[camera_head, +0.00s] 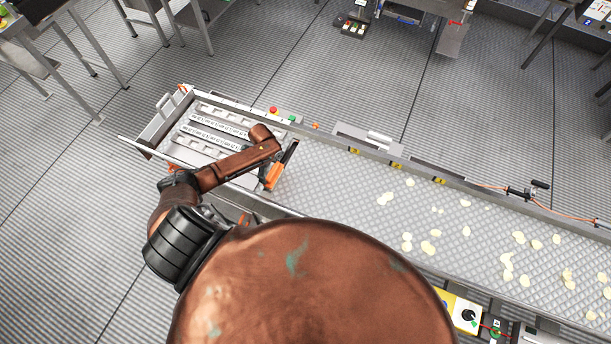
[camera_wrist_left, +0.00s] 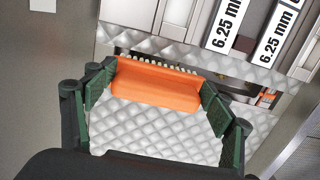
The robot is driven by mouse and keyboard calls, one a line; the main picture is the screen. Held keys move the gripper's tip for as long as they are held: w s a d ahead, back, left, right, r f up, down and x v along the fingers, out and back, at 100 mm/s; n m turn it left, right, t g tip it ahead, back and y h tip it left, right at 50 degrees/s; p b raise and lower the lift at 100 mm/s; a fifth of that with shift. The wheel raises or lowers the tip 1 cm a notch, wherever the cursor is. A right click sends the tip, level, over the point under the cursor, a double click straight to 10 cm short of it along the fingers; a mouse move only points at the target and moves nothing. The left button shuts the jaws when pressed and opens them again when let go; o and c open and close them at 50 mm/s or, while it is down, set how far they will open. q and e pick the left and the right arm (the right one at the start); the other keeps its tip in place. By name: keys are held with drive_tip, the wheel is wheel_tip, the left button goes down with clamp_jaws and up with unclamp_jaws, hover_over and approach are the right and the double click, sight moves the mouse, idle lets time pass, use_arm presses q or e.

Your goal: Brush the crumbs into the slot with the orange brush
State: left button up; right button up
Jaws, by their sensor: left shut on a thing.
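My left gripper (camera_head: 266,172) is shut on the orange brush (camera_head: 274,176) at the left end of the quilted metal belt. In the left wrist view the brush (camera_wrist_left: 155,83) lies crosswise between the green finger pads of the gripper (camera_wrist_left: 155,95). Its pale bristles point to the far side, along the belt's end. The dark slot (camera_head: 290,152) runs across that end; part of it (camera_wrist_left: 240,69) shows right of the brush in the wrist view. Pale yellow crumbs (camera_head: 428,247) are scattered on the belt's middle and right, apart from the brush. My right gripper is not in view.
A metal sieve unit with slatted rows (camera_head: 215,125) labelled 6.25 mm stands left of the slot. Low rails (camera_head: 450,180) edge the belt. A red button (camera_head: 273,110) sits at the back. The belt between brush and crumbs (camera_head: 335,190) is clear.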

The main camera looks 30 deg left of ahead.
use_arm(q)
drive_tip(key=shift+s+a+f, duration=0.1)
drive_tip(key=shift+a, duration=0.35)
wheel_tip(320, 180, up, 8)
drive_tip(key=p, duration=0.7)
drive_tip(key=shift+d, duration=0.1)
